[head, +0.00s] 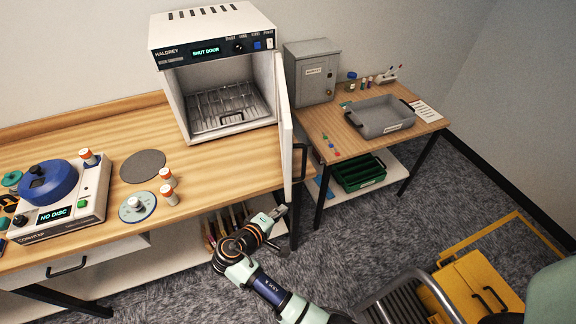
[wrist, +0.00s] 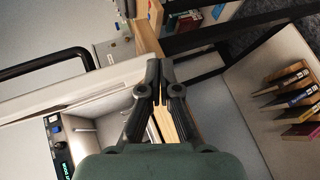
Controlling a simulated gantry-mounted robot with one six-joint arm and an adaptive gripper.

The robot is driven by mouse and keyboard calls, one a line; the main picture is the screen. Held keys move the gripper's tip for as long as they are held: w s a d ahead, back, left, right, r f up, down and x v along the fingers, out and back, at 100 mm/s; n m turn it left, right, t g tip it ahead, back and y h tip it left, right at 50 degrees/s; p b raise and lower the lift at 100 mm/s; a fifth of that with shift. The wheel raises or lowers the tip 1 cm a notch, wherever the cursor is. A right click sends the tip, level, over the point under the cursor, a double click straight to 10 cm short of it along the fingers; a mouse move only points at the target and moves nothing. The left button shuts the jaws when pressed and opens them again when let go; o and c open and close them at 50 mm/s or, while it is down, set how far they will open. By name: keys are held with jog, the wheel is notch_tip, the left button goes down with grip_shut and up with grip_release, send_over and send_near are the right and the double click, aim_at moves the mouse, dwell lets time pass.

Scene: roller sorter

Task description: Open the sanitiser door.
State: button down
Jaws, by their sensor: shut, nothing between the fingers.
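The sanitiser (head: 215,35) is a white box on the wooden bench, and its display reads SHUT DOOR. Its door (head: 285,125) stands swung out at the right side, showing the cavity and a wire rack (head: 228,105). A black handle (head: 300,160) is on the door's outer face. My gripper (head: 281,211) is shut and empty, just below the door's lower front end. In the wrist view, my fingertips (wrist: 160,68) are together at the end of the white door edge (wrist: 85,90); I cannot tell if they touch. The handle (wrist: 45,62) shows at left there.
A disc machine (head: 60,195), several orange-capped vials (head: 167,185) and round discs (head: 143,166) stand on the bench at left. A side table holds a grey tray (head: 380,117) and grey cabinet (head: 312,72). Books (wrist: 290,95) stand on the lower shelf.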

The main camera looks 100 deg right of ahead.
jog(key=w+a+r+n+g+h+p, duration=0.15)
jog(key=w+a+r+h, duration=0.35)
jog(key=r, duration=0.6)
jog(key=g+y, duration=0.1)
send_near(303, 172)
jog(key=d, duration=0.3)
jog(key=shift+w+d, duration=0.25)
jog(key=shift+w, duration=0.1)
jog(key=s, duration=0.2)
jog(key=s+d, duration=0.1)
jog(key=s, duration=0.1)
jog(key=shift+s, duration=0.2)
